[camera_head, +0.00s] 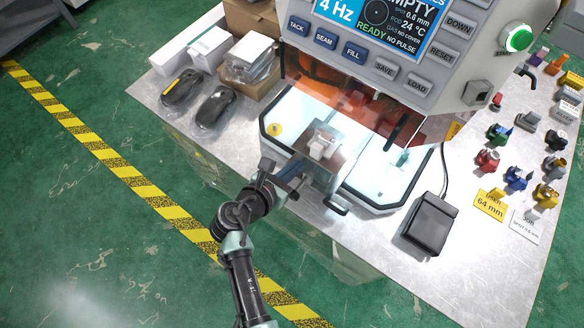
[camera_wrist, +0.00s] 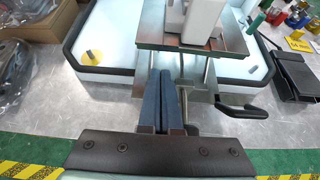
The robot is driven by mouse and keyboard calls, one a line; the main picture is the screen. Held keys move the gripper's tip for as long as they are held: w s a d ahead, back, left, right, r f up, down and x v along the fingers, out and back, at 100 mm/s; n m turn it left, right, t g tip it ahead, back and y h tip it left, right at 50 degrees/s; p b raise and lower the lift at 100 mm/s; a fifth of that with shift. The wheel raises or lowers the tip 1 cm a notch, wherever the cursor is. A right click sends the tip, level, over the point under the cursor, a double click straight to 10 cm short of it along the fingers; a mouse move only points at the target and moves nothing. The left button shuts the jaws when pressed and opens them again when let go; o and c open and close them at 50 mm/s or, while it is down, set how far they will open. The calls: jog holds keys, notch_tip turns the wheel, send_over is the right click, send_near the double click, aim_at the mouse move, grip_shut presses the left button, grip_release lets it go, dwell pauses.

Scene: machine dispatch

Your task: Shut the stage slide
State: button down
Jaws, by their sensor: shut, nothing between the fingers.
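The stage slide (camera_head: 318,176) is a metal plate on rails, sticking out through the front opening of the machine. A white block (camera_head: 322,146) sits on the plate. In the wrist view the plate (camera_wrist: 150,32) and the rails beneath it show, with a black handle (camera_wrist: 243,112) at the front right. My gripper (camera_head: 294,172) is at the slide's front, left of the handle. In the wrist view its blue fingers (camera_wrist: 159,92) are together and empty, pointing toward the plate. I cannot tell whether they touch the slide's front.
The machine's console (camera_head: 400,45) overhangs the orange cover (camera_head: 345,92). A black foot pedal (camera_head: 430,222) lies to the right. Boxes (camera_head: 250,55) and dark packaged items (camera_head: 182,90) stand left. Several coloured parts (camera_head: 515,178) fill the right side. The floor in front is clear.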

jog(key=w+d, duration=0.3)
jog(key=w, duration=0.1)
jog(key=w+d+b, duration=0.1)
jog(key=w+d, duration=0.2)
jog(key=w, duration=0.1)
jog(key=w+d, duration=0.2)
jog(key=w, duration=0.2)
jog(key=shift+d+b, duration=0.35)
jog(key=shift+d, duration=0.05)
jog(key=shift+w+d+r, duration=0.15)
jog(key=shift+w+r, duration=0.05)
jog(key=shift+r, duration=0.05)
